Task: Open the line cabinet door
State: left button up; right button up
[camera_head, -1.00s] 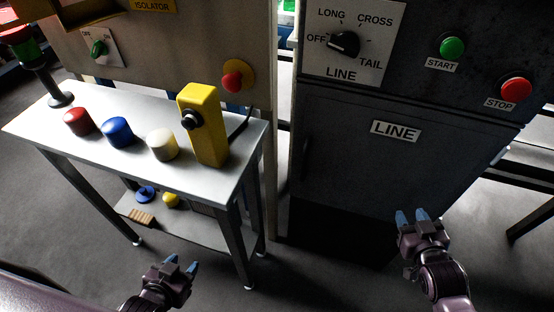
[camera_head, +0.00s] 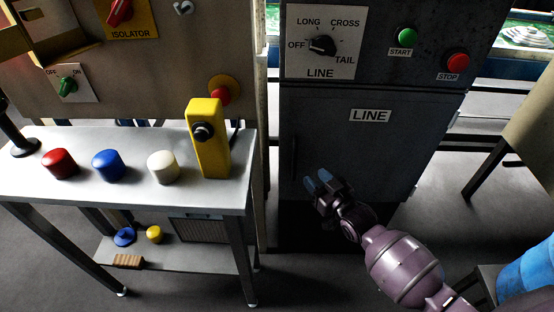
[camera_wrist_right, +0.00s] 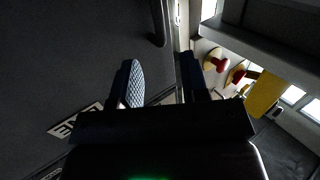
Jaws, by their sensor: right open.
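The line cabinet door (camera_head: 400,150) is a dark grey panel with a white LINE label (camera_head: 370,116). It looks closed, flush with the cabinet front. A dark vertical handle (camera_head: 294,156) stands near its left edge; it shows at the top of the right wrist view (camera_wrist_right: 158,24). My right gripper (camera_head: 317,180) is in front of the lower left part of the door, right of and below the handle. Its blue-tipped fingers are apart with nothing between them, and they also show in the right wrist view (camera_wrist_right: 158,65). My left gripper is out of view.
Above the door are a LINE selector knob (camera_head: 322,45), a green START button (camera_head: 408,36) and a red STOP button (camera_head: 458,62). A metal table (camera_head: 110,190) with coloured caps and a yellow box (camera_head: 208,140) stands at the left. Floor shows right of the cabinet.

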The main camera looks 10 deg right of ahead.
jog(key=x, duration=0.3)
jog(key=b+x, duration=0.1)
jog(key=x, duration=0.3)
jog(key=r+x, duration=0.1)
jog(key=x, duration=0.2)
jog(key=shift+w+b, duration=0.3)
jog(key=shift+w, duration=0.15)
grip_shut()
